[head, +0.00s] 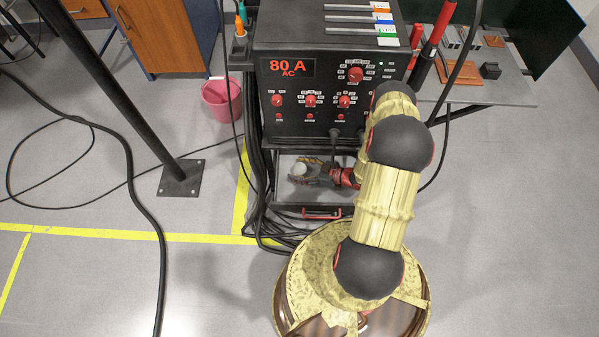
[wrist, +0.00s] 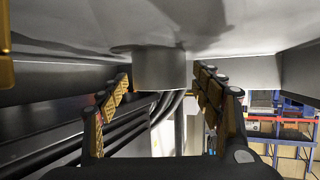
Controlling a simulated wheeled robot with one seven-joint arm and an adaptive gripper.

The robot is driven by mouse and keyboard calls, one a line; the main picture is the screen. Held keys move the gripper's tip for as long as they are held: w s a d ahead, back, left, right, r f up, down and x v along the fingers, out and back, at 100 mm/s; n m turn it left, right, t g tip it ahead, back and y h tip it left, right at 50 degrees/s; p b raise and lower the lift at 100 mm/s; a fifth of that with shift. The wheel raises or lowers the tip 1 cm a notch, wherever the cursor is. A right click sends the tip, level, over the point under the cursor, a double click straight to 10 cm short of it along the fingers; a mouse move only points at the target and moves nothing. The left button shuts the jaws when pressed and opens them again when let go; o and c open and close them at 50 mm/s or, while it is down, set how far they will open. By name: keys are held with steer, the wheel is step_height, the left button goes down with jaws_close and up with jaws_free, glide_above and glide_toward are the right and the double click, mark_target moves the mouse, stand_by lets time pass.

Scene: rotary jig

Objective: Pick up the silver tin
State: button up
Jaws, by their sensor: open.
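The silver tin (head: 299,169) is a small, pale round tin in the open drawer under the welding machine. My gripper (head: 307,172) reaches into the drawer from the right, low down, with its fingers at the tin. In the wrist view the tin (wrist: 160,70) is a grey cylinder in the middle, lying between the tips of my open gripper (wrist: 161,82). The wrist picture looks upside down, with the drawer floor at the top.
The drawer (head: 310,197) has side walls and a red handle (head: 322,213) at its front. The black welding machine (head: 330,85) stands close above. Cables (head: 262,200) hang at the drawer's left. A pink bucket (head: 222,99) stands on the floor further left.

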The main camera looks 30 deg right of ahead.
steer(key=shift+c, duration=0.3)
steer(key=c, duration=1.1)
steer(key=shift+c, duration=0.3)
